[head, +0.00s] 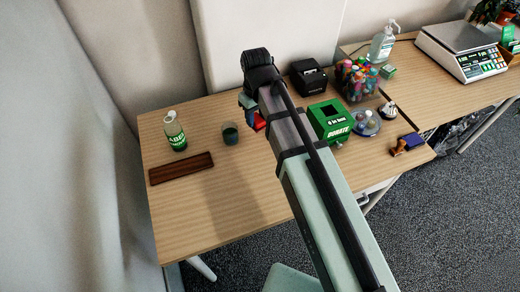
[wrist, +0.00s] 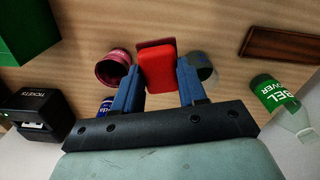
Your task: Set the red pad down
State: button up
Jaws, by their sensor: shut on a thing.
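My gripper (wrist: 159,72) is shut on the red pad (wrist: 160,68), which sits between its two blue fingers in the wrist view. In the head view a bit of the red pad (head: 260,121) shows beside my gripper (head: 247,104), over the back part of the wooden table (head: 215,195). My arm hides much of the area there. The height of the pad over the table is hard to tell.
A dark glass (head: 230,133), green-labelled bottle (head: 175,131) and brown tray (head: 181,168) stand left. A maroon cup (wrist: 113,68) and blue can (wrist: 105,107) are close by. A green donation box (head: 331,121) and black ticket printer (head: 308,77) stand right. The front left table is clear.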

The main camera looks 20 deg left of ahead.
aim_at(260, 125)
jog(key=shift+s+d+f+m, duration=0.15)
jog(key=shift+s+d+m, duration=0.25)
jog(key=shift+s+d, duration=0.55)
jog(key=shift+d+m, duration=0.1)
jog(key=shift+m, duration=0.3)
jog(key=shift+f+m, duration=0.1)
jog(key=shift+m, duration=0.5)
jog(key=shift+f, duration=4.95)
jog(key=o, duration=1)
jog(key=shift+f, duration=0.1)
jog(key=shift+r, duration=6.15)
